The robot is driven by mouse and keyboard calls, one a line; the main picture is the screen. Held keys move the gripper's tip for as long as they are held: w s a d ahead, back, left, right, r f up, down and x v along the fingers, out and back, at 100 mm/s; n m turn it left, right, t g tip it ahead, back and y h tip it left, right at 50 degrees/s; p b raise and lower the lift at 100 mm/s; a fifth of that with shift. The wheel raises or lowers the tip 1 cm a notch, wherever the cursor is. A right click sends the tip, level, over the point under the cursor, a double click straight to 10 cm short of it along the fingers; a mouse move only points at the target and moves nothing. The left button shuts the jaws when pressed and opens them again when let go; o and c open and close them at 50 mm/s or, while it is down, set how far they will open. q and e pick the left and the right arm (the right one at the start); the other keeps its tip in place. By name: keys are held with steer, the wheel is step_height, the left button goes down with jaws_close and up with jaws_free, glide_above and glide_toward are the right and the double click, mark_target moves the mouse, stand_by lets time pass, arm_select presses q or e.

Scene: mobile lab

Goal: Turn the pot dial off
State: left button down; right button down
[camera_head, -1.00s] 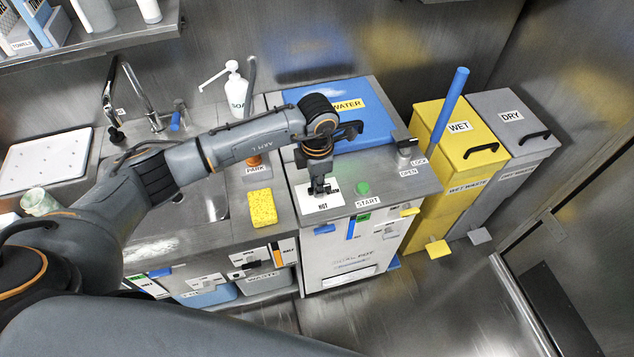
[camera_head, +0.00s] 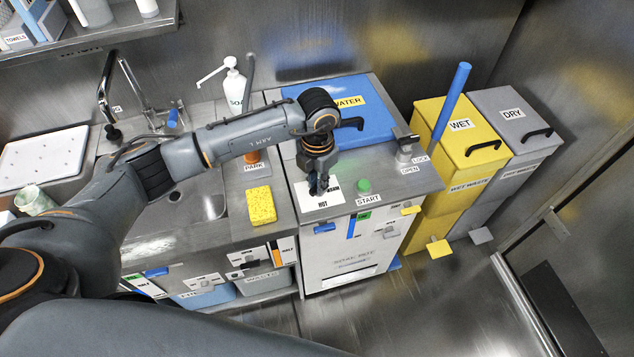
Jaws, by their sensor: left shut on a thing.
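The pot (camera_head: 362,246) is a steel cabinet with a blue lid (camera_head: 372,126) marked WATER. Its dial sits on a white label plate (camera_head: 325,201) with the word HOT at the front left of the top. The dial itself is hidden under my left gripper (camera_head: 318,187). My left gripper points down and is shut on the dial. My right gripper does not show.
A green START button (camera_head: 364,186) and a LOCK/OPEN latch (camera_head: 404,152) stand right of the dial. A yellow sponge (camera_head: 261,205) lies to the left, with a soap bottle (camera_head: 235,88) behind. Yellow WET (camera_head: 462,133) and grey DRY (camera_head: 515,122) bins stand at right.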

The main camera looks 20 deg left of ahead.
arm_select(q)
steer(key=n+b, duration=0.1)
steer(key=n, duration=0.5)
steer(key=shift+d, duration=0.2)
steer(key=n, duration=0.5)
steer(key=shift+d+n, duration=0.15)
steer(key=shift+n, duration=0.25)
steer(key=shift+w, duration=0.1)
steer(key=c, duration=1.3)
jaws_free()
step_height(320, 180, up, 12)
steer(key=shift+r, duration=0.1)
